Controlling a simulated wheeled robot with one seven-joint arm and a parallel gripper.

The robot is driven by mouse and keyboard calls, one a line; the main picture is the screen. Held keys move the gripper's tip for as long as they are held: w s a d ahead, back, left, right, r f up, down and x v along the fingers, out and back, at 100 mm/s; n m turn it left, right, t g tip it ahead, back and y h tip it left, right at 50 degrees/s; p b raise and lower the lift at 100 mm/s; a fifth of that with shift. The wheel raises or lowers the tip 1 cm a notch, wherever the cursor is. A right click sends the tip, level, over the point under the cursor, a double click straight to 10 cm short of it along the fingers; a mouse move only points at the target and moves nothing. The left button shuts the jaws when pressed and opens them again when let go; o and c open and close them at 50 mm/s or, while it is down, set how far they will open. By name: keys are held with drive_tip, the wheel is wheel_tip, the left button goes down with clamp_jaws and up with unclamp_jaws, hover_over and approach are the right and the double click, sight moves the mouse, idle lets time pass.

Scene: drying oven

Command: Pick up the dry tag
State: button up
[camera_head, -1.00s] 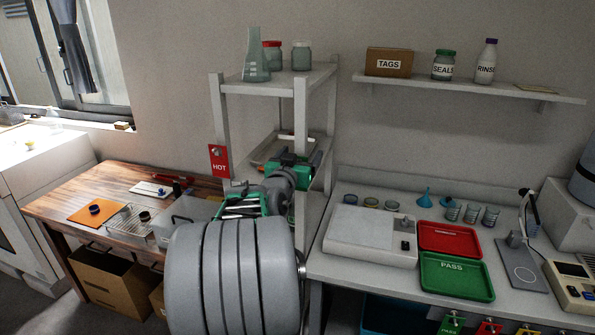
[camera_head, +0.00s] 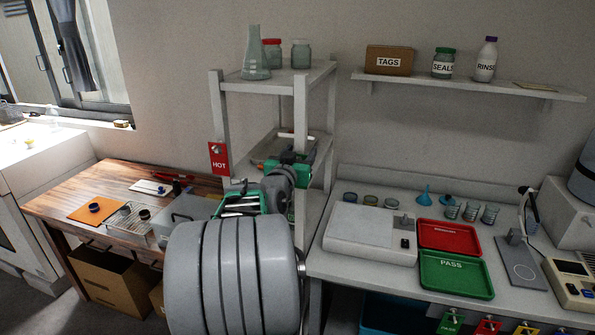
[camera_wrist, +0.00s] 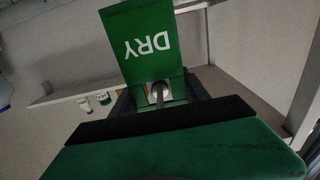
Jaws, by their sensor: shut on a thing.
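The dry tag (camera_wrist: 140,48) is a green plate with white "DRY" lettering, upside down in the wrist view. A small metal ring or hook shows at its base, between the dark jaws. My gripper (camera_wrist: 160,92) is shut on the tag at that end. In the head view my gripper (camera_head: 291,158) is at the middle level of the white shelf rack, where the tag cannot be made out clearly. A red "HOT" tag (camera_head: 218,158) hangs on the rack's left front post.
The white rack (camera_head: 301,115) stands close around my gripper, with a flask (camera_head: 255,55) and jars on top. A wooden table (camera_head: 75,185) is at left. The bench at right holds a red tray (camera_head: 449,237), a green "PASS" tray (camera_head: 456,275) and glassware. Several tags hang along its front.

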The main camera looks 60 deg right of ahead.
drive_tip(key=shift+r, duration=0.1)
drive_tip(key=shift+r, duration=0.25)
drive_tip(key=s+a+b, duration=0.3)
drive_tip(key=a+b, duration=0.2)
drive_tip(key=a, duration=1.2)
drive_tip(key=shift+a+r+b, duration=0.3)
drive_tip(key=shift+a+r, duration=0.1)
